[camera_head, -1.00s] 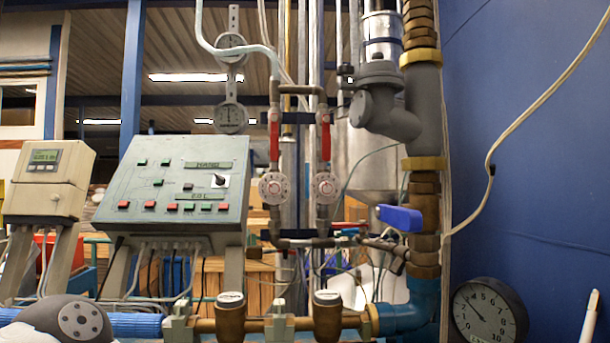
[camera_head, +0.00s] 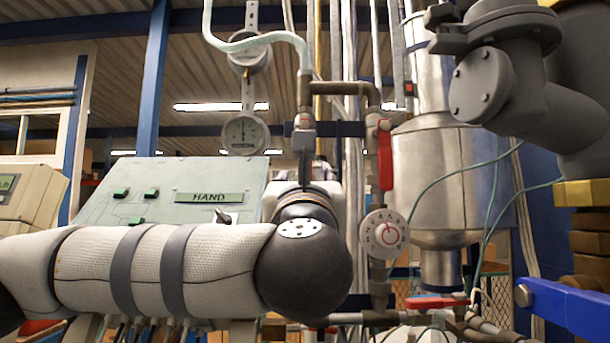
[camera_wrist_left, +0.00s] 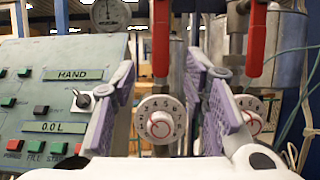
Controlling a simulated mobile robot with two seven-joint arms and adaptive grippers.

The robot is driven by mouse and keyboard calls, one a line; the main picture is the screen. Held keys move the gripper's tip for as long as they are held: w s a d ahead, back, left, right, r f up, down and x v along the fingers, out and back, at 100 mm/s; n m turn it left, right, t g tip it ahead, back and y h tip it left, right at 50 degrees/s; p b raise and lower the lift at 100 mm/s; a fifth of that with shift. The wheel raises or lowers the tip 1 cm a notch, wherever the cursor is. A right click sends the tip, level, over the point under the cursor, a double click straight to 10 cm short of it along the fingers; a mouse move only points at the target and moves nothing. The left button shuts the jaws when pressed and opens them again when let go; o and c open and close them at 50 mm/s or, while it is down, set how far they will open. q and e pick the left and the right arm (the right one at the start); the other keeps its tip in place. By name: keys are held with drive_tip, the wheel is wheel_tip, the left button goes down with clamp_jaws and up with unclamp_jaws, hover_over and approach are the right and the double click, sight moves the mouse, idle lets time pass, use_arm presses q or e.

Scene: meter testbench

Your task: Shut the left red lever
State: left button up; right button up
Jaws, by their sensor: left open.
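The left red lever (camera_wrist_left: 160,38) hangs upright on its pipe in the left wrist view, above a white numbered dial (camera_wrist_left: 161,120). My left gripper (camera_wrist_left: 162,66) is open, its two purple-padded fingers apart on either side of the lever's line. The lever shows between the fingertips; I cannot tell how far beyond them it is. In the head view my left arm and wrist hide this lever and its dial. The right red lever (camera_head: 385,158) also hangs upright, above its own dial (camera_head: 384,234). My right gripper is not in view.
The control panel (camera_head: 168,188) stands behind my left arm. A grey flanged pipe (camera_head: 500,80) and a blue handle (camera_head: 570,308) are at the right. A horizontal red handle (camera_head: 437,302) sits low. The steel tank (camera_head: 440,180) stands behind the right pipe.

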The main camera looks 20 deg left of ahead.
use_arm(q)
drive_tip(key=x, duration=0.7)
drive_tip(key=r+x, duration=0.1)
drive_tip(key=x, duration=0.3)
drive_tip(key=shift+s+d, duration=0.1)
drive_tip(key=shift+c, duration=0.6)
clamp_jaws()
